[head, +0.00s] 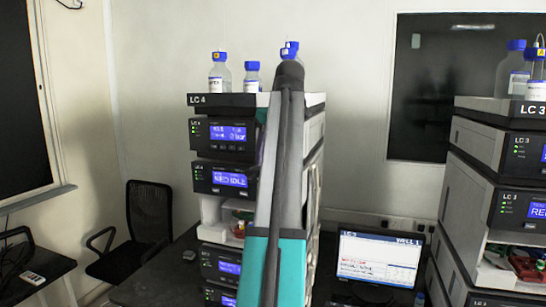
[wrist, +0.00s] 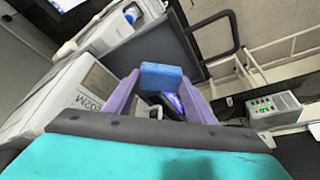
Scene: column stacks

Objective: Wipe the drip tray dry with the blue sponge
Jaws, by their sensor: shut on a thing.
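The blue sponge (wrist: 162,76) is between the tips of the two purple fingers of my gripper (wrist: 161,84) in the wrist view. My gripper is shut on it. In the head view my own arm stands in front of the LC 4 stack (head: 225,134) and hides my gripper and the sponge. I cannot make out the drip tray in either view. A dark part with a lit violet-blue display (wrist: 175,102) shows between the fingers, beyond the sponge.
Bottles with blue caps (head: 219,76) stand on top of the LC 4 stack. The LC 3 stack (head: 498,145) is at the right, with a monitor (head: 380,258) between the stacks. A black chair (head: 148,215) is at the left. A grey box with green lights (wrist: 273,109) shows in the wrist view.

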